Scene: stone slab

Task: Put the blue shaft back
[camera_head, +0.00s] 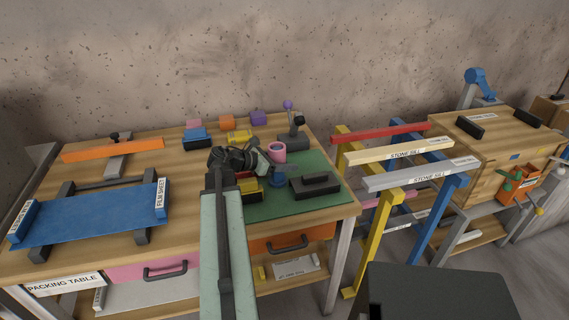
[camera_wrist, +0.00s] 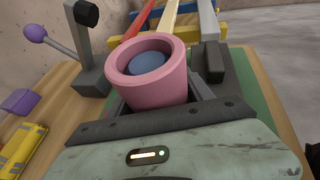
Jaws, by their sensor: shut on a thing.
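My gripper (camera_wrist: 160,100) is shut on a pink hollow cylinder (camera_wrist: 148,72), with a jaw on either side of it. In the head view the pink cylinder (camera_head: 276,152) is at the end of my gripper (camera_head: 267,160), over the green mat. A round blue surface (camera_wrist: 149,63) shows inside its opening in the wrist view; I cannot tell whether it is inside the cylinder or seen through it. In the head view a blue round piece (camera_head: 277,183) is just below the pink cylinder, on the green mat (camera_head: 322,166). No separate full-length blue shaft is clear.
A dark block (camera_head: 315,186) lies on the mat to the right. A grey lever stand with a purple knob (camera_head: 288,105) is behind. A yellow-and-black piece (camera_head: 249,190) is left of the blue piece. Colored racks (camera_head: 390,155) stand right of the bench.

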